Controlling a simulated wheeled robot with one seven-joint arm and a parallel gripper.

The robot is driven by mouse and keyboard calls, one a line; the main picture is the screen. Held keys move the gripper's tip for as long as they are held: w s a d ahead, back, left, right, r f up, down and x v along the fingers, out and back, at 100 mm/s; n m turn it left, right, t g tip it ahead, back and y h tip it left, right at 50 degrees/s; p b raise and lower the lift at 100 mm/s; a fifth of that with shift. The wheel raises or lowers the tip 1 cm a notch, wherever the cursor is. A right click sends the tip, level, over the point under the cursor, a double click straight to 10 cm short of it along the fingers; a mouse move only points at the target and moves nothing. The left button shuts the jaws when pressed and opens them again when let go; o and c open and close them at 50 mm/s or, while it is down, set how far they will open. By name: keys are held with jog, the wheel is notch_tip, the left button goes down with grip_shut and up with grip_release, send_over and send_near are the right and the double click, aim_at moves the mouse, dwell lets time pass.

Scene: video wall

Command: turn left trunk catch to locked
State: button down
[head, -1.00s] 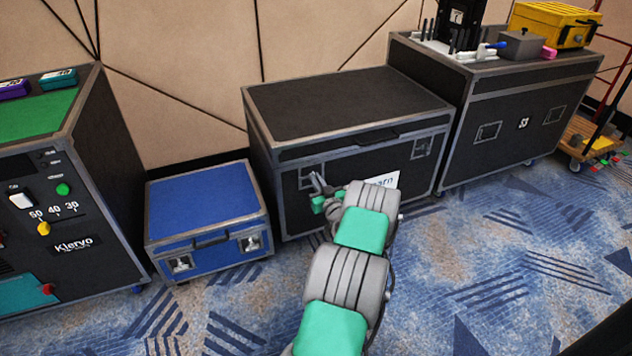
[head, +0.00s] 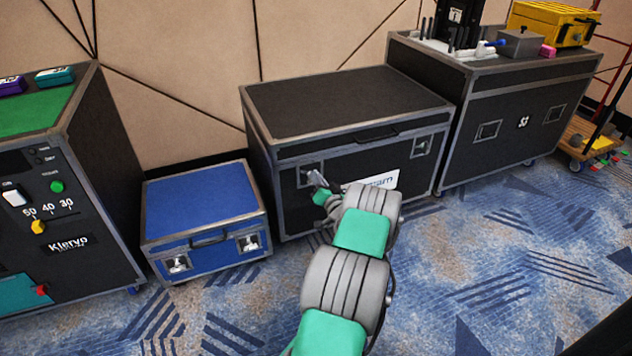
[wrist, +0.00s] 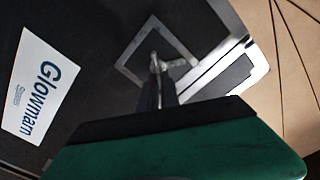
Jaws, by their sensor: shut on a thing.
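The black trunk (head: 350,104) with grey metal edges stands closed against the wall in the head view. Its left catch (head: 307,171) is on a square metal plate at the front left, partly hidden by my gripper. My gripper (head: 318,181) is at this catch. In the wrist view, the narrow fingers of my gripper (wrist: 158,80) are shut on the catch's small metal handle (wrist: 179,64), inside the square plate frame (wrist: 136,48). The grip itself is small and dark. The trunk's right catch (head: 422,146) is clear of my arm.
A blue case (head: 200,198) with two catches stands left of the trunk, beside a black console (head: 100,150). Another black case (head: 530,95) stands to the right. A white label (wrist: 38,85) is on the trunk front. Patterned carpet in front is open.

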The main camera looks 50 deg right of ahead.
jog(key=m, duration=0.7)
jog(key=f+m+b, duration=0.1)
jog(key=m, duration=0.3)
jog(key=shift+f, duration=0.1)
dwell(0.3)
jog(key=c, duration=1.8)
grip_release()
jog(key=shift+w, duration=0.15)
jog(key=shift+o, duration=1.1)
jog(key=shift+d, duration=0.15)
jog(key=shift+s, duration=0.25)
jog(key=p+v, duration=0.2)
jog(key=v, duration=0.5)
jog(key=shift+s, duration=0.35)
